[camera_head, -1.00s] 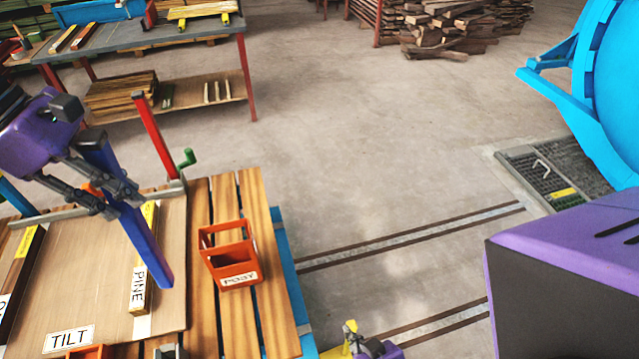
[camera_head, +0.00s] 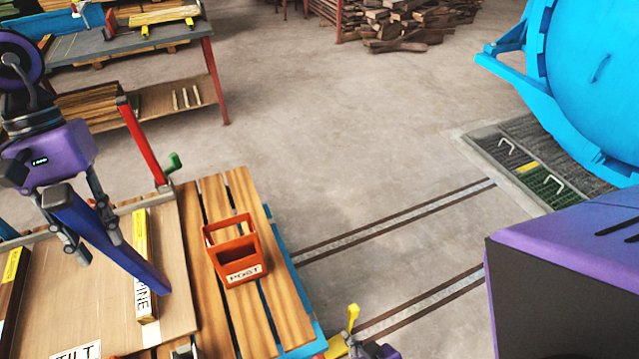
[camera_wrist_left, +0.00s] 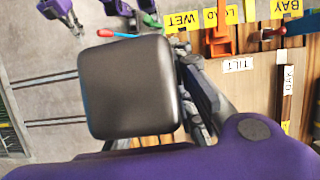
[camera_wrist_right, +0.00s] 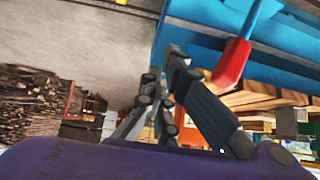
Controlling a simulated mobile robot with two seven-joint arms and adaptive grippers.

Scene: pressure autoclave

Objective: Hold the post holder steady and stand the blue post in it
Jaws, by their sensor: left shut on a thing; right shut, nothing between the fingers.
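The orange post holder (camera_head: 238,272), an open box frame labelled POST, stands upright on the slatted wooden table. My left gripper (camera_head: 97,240) is shut on the blue post (camera_head: 125,262), left of the holder. The post is tilted, its lower end pointing down and right over the board, apart from the holder. In the left wrist view, the dark square end of the post (camera_wrist_left: 130,88) hides much of the fingers. My right gripper (camera_wrist_right: 172,72) is shut and empty in the right wrist view, apart from the holder.
A PINE piece (camera_head: 143,285) lies on the tilt board (camera_head: 100,300) beneath the post. A red upright lever (camera_head: 145,140) and a green handle (camera_head: 173,163) stand behind.

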